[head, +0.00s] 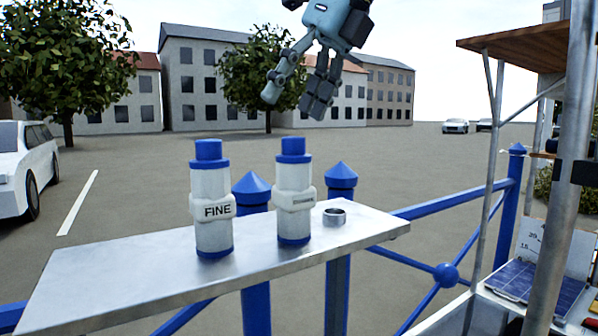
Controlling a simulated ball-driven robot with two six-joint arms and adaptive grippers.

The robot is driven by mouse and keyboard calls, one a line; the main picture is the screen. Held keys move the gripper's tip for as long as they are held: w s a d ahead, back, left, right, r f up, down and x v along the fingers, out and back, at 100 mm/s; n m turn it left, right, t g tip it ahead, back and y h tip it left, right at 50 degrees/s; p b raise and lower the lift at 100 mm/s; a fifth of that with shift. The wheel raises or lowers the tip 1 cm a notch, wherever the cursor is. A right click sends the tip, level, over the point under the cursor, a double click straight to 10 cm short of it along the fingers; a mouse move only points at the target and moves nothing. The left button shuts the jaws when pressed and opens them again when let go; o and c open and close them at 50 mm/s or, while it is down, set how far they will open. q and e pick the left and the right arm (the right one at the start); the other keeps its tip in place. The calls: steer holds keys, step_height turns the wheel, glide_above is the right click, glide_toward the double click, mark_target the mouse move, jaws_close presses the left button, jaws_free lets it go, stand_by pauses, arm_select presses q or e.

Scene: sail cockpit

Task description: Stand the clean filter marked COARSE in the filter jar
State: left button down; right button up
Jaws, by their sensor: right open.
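A white filter with blue ends (213,240) stands upright on a grey metal shelf (130,287); its band reads FINE. A second, similar white and blue filter (294,222) stands upright to its right; the marking on its band is too small to read. No filter jar can be made out in this view. My right gripper (294,102) is open and empty, pointing down in the air above the second filter and apart from it. My left gripper is out of view.
A small metal ring or cup (334,217) sits on the shelf just right of the second filter. A blue railing (341,181) with pointed posts stands by the shelf. At right are a metal pole (566,190) and a solar panel (535,284). The shelf's left part is clear.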

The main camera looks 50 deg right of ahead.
mark_target(297, 157)
steer(key=m, duration=0.2)
steer(key=shift+s+a+m+h, duration=0.1)
steer(key=shift+a+m+h, duration=0.25)
steer(key=shift+m+h, duration=0.05)
steer(key=f+m+h, duration=0.1)
steer(key=s+f+m+h, duration=0.1)
steer(key=s+f+m+g+h, duration=0.1)
steer(key=shift+a, duration=0.35)
steer(key=b+x, duration=0.5)
steer(key=shift+f, duration=0.25)
steer(key=x, duration=0.1)
steer(key=p+x, duration=0.1)
steer(key=x, duration=0.3)
steer(key=shift+d, duration=0.4)
